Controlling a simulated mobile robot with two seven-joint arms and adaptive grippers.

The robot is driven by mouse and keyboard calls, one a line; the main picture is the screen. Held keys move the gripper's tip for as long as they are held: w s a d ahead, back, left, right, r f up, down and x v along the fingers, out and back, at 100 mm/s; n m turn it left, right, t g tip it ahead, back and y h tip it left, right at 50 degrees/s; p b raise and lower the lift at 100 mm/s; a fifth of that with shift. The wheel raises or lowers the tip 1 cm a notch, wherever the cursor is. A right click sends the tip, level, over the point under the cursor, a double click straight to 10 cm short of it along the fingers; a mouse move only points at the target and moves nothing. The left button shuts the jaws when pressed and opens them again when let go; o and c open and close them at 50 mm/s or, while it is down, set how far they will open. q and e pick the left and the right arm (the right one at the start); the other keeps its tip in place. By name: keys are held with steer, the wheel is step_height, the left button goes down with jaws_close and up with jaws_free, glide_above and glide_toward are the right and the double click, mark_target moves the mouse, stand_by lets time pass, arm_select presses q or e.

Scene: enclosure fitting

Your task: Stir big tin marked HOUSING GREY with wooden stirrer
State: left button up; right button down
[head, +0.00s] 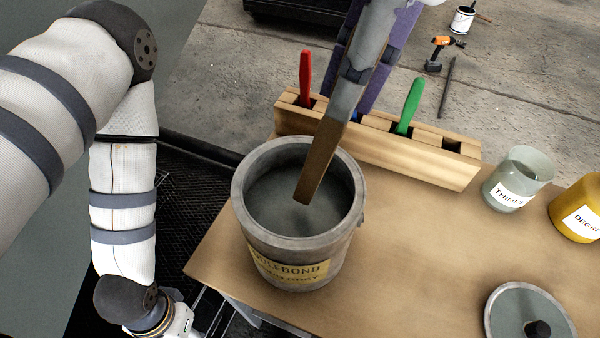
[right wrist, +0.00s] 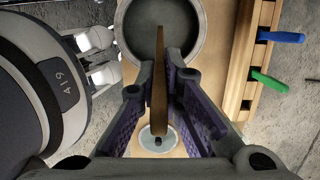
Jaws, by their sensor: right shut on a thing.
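The big grey tin (head: 290,250) stands open and upright at the table's left end. Its yellow label is only partly legible, the lower line ending in what looks like GREY. Grey liquid (head: 275,205) shows inside. My right gripper (head: 355,78) is above the tin's far rim, shut on the wooden stirrer (head: 322,155). The stirrer slants down into the tin's mouth, its end near the middle; I cannot tell whether it touches the liquid. The right wrist view shows the stirrer (right wrist: 158,85) between the fingers and the tin's rim (right wrist: 120,35).
A wooden rack (head: 420,160) with red (head: 305,75) and green (head: 409,105) handles stands close behind the tin. A THINNER jar (head: 517,180), a yellow container (head: 580,208) and a round lid with a black knob (head: 508,310) are to the right. The table's middle is clear.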

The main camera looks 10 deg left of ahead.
steer(key=shift+s+d+r, duration=0.15)
steer(key=shift+d+r, duration=0.05)
steer(key=shift+r, duration=1.2)
steer(key=shift+s+d+r, duration=0.1)
steer(key=shift+d+r, duration=0.1)
steer(key=shift+r, duration=1.15)
